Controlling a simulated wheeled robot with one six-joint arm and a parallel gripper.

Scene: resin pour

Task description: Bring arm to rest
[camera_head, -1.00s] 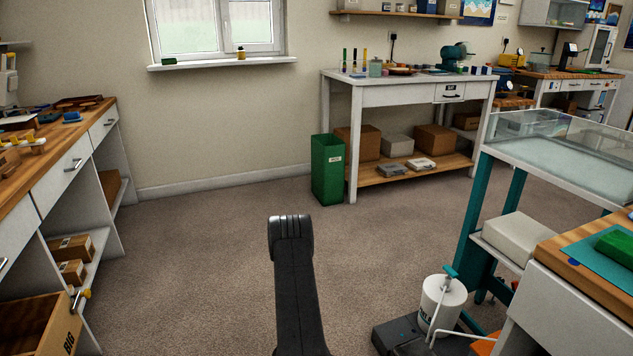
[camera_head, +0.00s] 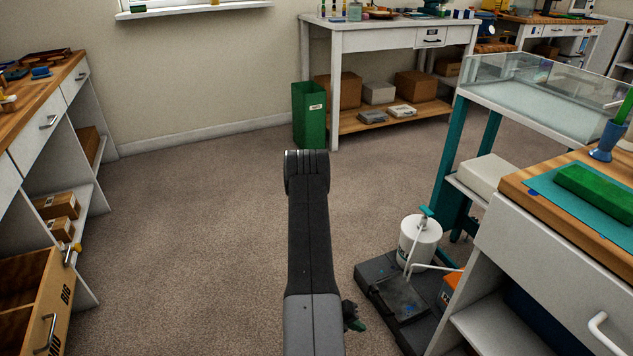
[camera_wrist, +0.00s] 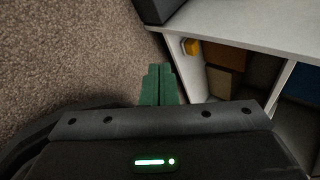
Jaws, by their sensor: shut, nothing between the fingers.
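My gripper shows in the wrist view (camera_wrist: 158,84), its two green fingers together with nothing between them. It points down toward the carpet, beside a white cabinet (camera_wrist: 265,30) with open shelves. In the head view my dark arm rises in the middle of the picture over open floor, its bend toward the far wall.
At right stand a white pump tank (camera_head: 420,240) on a dark base (camera_head: 395,300) and a workbench (camera_head: 535,240) with a green block (camera_head: 598,187). A green bin (camera_head: 309,118) stands by the far table. Left, a drawer (camera_head: 35,300) is open. The carpet (camera_head: 200,220) between is clear.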

